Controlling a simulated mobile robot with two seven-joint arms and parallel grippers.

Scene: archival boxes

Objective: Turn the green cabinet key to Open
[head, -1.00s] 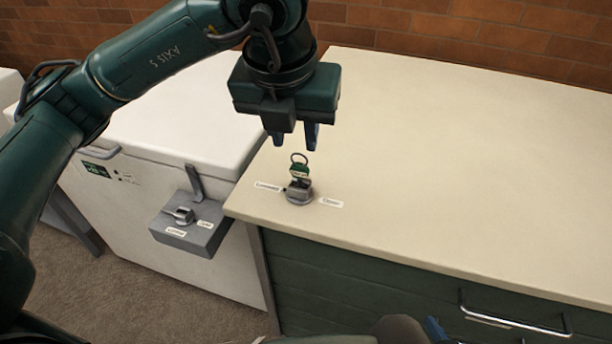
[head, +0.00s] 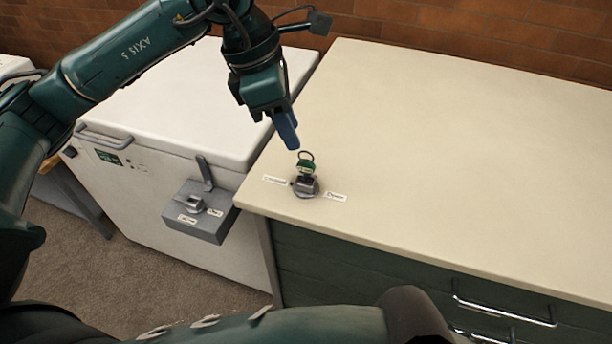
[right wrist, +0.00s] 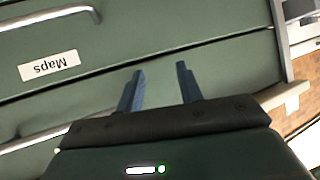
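The green cabinet key (head: 304,167), with a ring on top, stands upright in a round grey metal lock (head: 305,188) near the counter's front left corner. A white label (head: 336,197) right of the lock appears to read Open; the label (head: 275,181) to its left is too small to read. My left gripper (head: 291,146) hangs just above and left of the key, apart from it. Its fingers line up one behind the other, so their gap is hidden; they were apart earlier. My right gripper (right wrist: 160,78) is open and empty, in front of green drawers.
A white chest (head: 150,150) stands left of the counter, with a grey box (head: 200,225) bearing a knob and two labels. The beige counter top (head: 450,160) is otherwise clear.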

